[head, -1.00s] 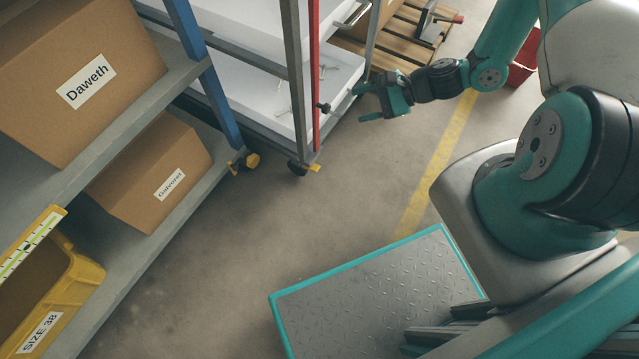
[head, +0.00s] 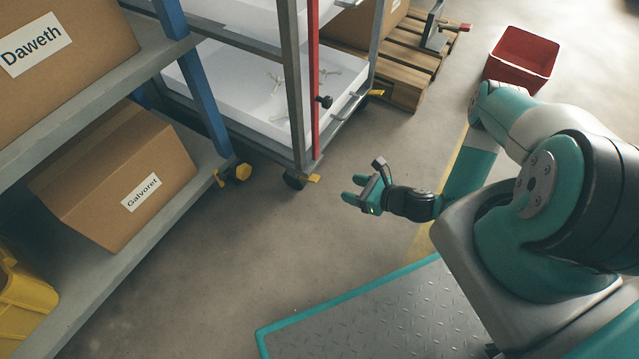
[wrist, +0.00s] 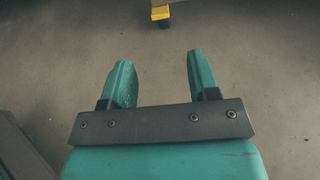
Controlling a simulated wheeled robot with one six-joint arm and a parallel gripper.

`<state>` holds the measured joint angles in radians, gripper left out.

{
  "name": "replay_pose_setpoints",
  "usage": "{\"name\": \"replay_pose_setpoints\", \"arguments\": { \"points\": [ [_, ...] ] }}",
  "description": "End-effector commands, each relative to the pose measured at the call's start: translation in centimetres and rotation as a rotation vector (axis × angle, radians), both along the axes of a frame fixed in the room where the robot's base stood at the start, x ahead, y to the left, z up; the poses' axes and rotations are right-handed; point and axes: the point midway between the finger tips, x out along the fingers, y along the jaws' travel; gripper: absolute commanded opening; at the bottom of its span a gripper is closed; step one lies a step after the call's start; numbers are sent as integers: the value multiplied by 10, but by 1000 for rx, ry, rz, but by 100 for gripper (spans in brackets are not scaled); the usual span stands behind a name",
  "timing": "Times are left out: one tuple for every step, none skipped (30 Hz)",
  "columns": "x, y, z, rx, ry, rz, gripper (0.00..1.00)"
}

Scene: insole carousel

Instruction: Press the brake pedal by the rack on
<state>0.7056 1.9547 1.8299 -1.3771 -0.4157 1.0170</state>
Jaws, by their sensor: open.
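A small flat yellow pedal (head: 314,178) sticks out at a dark caster under the near corner of the grey trolley, close to the blue-posted rack. Another yellow pedal (head: 376,93) shows at the trolley's far right corner. My gripper (head: 351,190) is open and empty, a little to the right of the near pedal in the head view and apart from it. In the wrist view, my gripper (wrist: 158,62) has its two teal fingers spread over bare floor. A yellow pedal (wrist: 160,13) above a dark part shows at the top edge, ahead of the fingers.
The trolley has a red upright (head: 313,80). A wooden pallet (head: 400,92) and red bin (head: 521,58) stand behind. Floor between rack and my base is clear.

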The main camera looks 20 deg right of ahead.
Motion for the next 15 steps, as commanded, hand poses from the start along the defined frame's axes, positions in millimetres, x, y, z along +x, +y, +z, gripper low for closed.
{"name": "replay_pose_setpoints", "arguments": {
  "points": [
    [7, 7, -9, -3, -4, 10, 55],
    [11, 10, -11, -3, -2, 9, 55],
    [17, 14, -14, -3, -2, 9, 55],
    [22, 18, -16, -3, -4, 10, 55],
    [26, 21, -18, -2, -5, 9, 55],
    [33, 25, -23, -4, -4, 9, 55],
    [38, 29, -25, -4, -4, 11, 55],
    [43, 33, -27, -3, -4, 10, 55],
    [49, 37, -30, -3, -6, 10, 55],
    [54, 40, -33, -3, -5, 10, 55],
    [58, 43, -35, -3, -3, 8, 55],
    [64, 48, -37, -2, -5, 8, 55],
    [67, 50, -39, -2, -6, 6, 55],
    [71, 53, -40, -1, -5, 6, 55],
    [75, 55, -42, -2, -3, 6, 55]
  ]
}}
